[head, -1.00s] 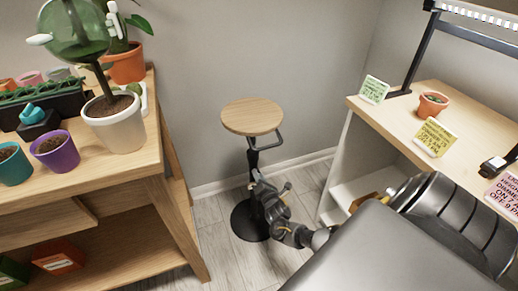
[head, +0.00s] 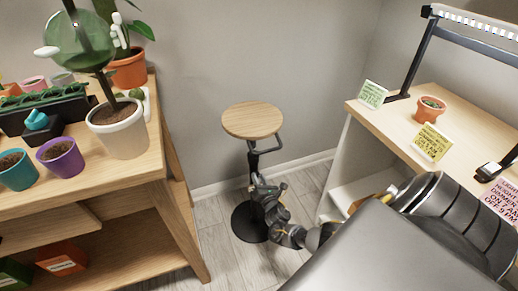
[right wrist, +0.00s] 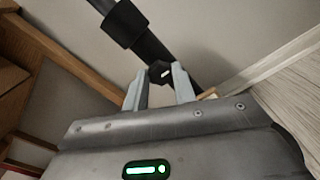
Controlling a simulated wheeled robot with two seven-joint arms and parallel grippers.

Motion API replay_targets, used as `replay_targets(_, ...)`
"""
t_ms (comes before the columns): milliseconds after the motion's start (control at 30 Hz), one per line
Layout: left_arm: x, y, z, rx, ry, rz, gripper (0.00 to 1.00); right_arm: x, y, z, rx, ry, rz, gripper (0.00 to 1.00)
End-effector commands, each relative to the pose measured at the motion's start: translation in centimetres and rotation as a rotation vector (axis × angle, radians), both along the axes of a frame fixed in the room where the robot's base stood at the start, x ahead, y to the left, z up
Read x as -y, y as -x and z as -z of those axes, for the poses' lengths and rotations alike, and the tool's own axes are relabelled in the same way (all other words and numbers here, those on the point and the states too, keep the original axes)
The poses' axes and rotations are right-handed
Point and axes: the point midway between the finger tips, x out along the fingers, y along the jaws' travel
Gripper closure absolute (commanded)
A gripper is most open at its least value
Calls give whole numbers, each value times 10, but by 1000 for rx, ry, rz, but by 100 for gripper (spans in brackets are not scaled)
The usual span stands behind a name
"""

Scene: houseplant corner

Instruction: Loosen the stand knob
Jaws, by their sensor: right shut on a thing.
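The stand (head: 253,120) has a round wooden top, a black post and a round black base on the floor, between the shelf and the desk. Its black knob (right wrist: 160,70) shows in the right wrist view beside the black post, with a pale mark on its face. My right gripper (head: 258,180) reaches the post below the top from the lower right. In the right wrist view the fingers of my right gripper (right wrist: 159,82) are shut on the knob, one on each side. The knob is too small to make out in the head view. My left gripper is not in view.
A wooden shelf (head: 186,215) with several pots stands at the left. The wall is close behind the stand.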

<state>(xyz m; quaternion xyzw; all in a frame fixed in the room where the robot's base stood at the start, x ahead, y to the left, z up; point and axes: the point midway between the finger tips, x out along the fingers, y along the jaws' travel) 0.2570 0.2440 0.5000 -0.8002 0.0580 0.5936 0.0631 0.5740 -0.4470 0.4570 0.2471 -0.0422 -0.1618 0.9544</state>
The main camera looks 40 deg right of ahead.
Motion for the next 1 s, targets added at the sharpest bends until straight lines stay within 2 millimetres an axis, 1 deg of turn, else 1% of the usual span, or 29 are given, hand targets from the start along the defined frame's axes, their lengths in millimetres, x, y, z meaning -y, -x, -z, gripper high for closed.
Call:
replay_targets(167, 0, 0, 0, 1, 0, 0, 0, -2, -2, -1, 3, -3, -3, 96)
replay_targets(200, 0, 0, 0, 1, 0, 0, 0, -2, -2, -1, 3, -3, -3, 69)
replay_targets(333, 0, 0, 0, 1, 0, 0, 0, -1, -1, -1, 3, -3, -3, 52)
replay_targets(667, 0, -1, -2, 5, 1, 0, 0, 0, 3, -1, 1, -2, 0, 51)
replay_targets(733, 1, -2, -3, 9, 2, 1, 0, -3, 9, -1, 0, -2, 0, 51)
replay_targets(800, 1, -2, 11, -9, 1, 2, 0, -7, 18, -1, -2, -3, -3, 51)
replay_targets(1000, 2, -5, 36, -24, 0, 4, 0, -20, 56, -2, -2, -4, -2, 51)
